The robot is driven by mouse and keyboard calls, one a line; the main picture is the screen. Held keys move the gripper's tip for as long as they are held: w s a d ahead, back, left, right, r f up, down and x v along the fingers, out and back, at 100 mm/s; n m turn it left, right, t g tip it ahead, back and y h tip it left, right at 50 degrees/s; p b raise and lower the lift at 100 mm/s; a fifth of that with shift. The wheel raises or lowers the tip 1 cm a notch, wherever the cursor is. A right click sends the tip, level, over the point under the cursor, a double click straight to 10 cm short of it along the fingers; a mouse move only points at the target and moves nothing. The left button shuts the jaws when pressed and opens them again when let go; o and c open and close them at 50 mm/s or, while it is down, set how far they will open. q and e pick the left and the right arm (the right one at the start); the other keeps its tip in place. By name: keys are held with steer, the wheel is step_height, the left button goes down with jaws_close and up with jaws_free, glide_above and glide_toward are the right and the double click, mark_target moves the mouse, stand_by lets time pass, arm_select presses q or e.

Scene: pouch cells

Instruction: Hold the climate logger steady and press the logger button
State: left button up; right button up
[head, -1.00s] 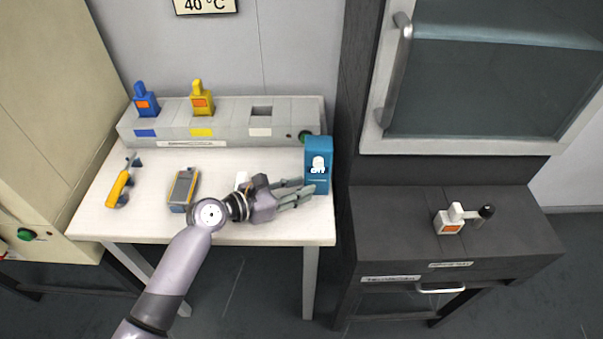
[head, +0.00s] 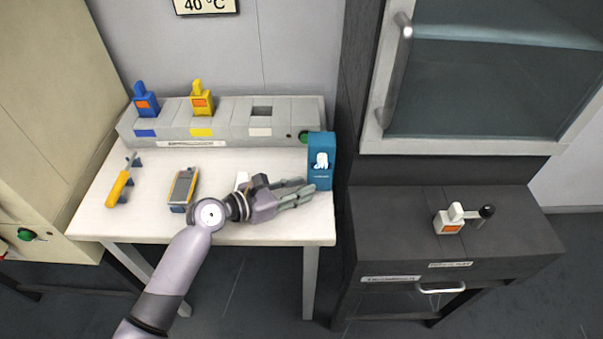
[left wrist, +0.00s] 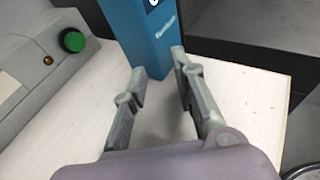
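A teal-blue box (head: 320,178) with a white picture on its front stands upright at the right edge of the white table. My left gripper (head: 310,187) is open and low over the table, its fingers pointing right at the box. In the left wrist view the gripper (left wrist: 158,65) is open and the box (left wrist: 150,45) stands just beyond the fingertips; the right fingertip overlaps its edge, and contact cannot be told. A yellow-and-grey handheld device with a screen (head: 184,187) lies left of the gripper. My right gripper is out of view.
A grey rack (head: 230,122) at the back holds a blue unit (head: 145,100), a yellow unit (head: 202,99) and a green button (head: 304,136). A yellow-handled tool (head: 119,188) lies at left. A white unit (head: 449,220) sits on the dark cabinet (head: 390,215).

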arm_select(q)
steer(key=o, duration=0.9)
